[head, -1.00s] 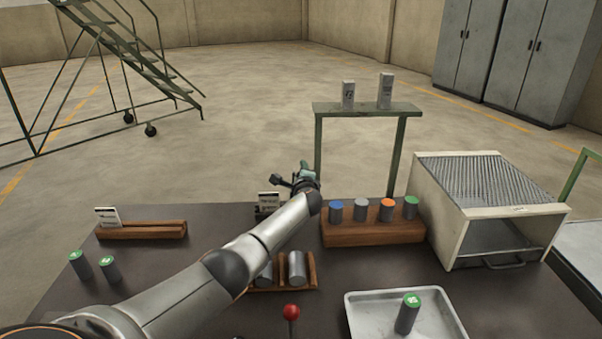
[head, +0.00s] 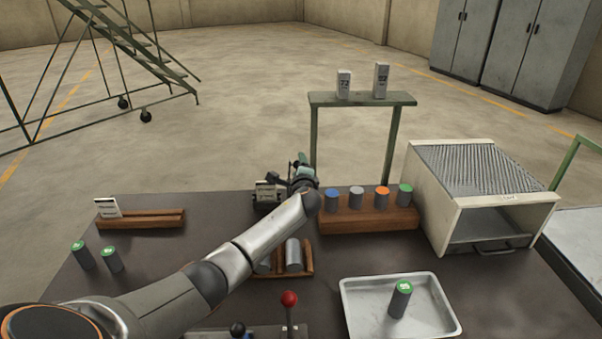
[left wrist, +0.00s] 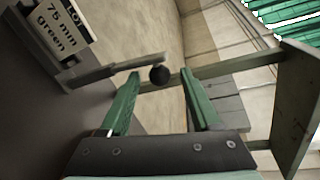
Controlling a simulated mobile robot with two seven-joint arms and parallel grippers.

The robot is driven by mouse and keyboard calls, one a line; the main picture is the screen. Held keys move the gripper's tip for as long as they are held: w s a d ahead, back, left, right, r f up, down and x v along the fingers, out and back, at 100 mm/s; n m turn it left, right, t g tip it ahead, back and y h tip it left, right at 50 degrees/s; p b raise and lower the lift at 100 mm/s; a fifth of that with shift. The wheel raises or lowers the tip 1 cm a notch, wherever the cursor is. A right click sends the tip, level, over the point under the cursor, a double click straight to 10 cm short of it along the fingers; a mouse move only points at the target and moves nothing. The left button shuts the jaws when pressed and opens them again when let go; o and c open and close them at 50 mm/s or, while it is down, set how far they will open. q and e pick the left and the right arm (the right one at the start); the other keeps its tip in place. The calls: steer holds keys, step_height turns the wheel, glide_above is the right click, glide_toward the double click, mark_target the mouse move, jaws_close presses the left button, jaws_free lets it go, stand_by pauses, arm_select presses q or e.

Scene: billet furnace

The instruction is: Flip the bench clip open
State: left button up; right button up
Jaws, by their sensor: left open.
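The bench clip (head: 266,206) is a dark holder at the back edge of the bench, with a white card (head: 265,190) standing in it. In the left wrist view the card (left wrist: 62,28) reads "75 mm green". A grey lever (left wrist: 105,70) runs from beside the card and ends in a black ball knob (left wrist: 159,75). My left gripper (left wrist: 160,82) is open, its green fingers on either side of the knob, with gaps visible. In the head view my left gripper (head: 300,172) is just right of the card, and the arm partly hides the clip. My right gripper is out of view.
A wooden rack (head: 368,225) with several colour-capped cylinders stands close right of my left arm. A smaller rack (head: 309,262) holds metal billets beneath it. A green shelf (head: 362,99) rises behind. A tray (head: 440,318), red-knobbed lever (head: 289,299) and furnace-like box (head: 428,205) are to the front and right.

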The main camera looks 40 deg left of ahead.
arm_select(q)
steer(key=v, duration=0.7)
steer(key=shift+s+p, duration=0.15)
steer(key=shift+p, duration=0.15)
steer(key=shift+d, duration=0.15)
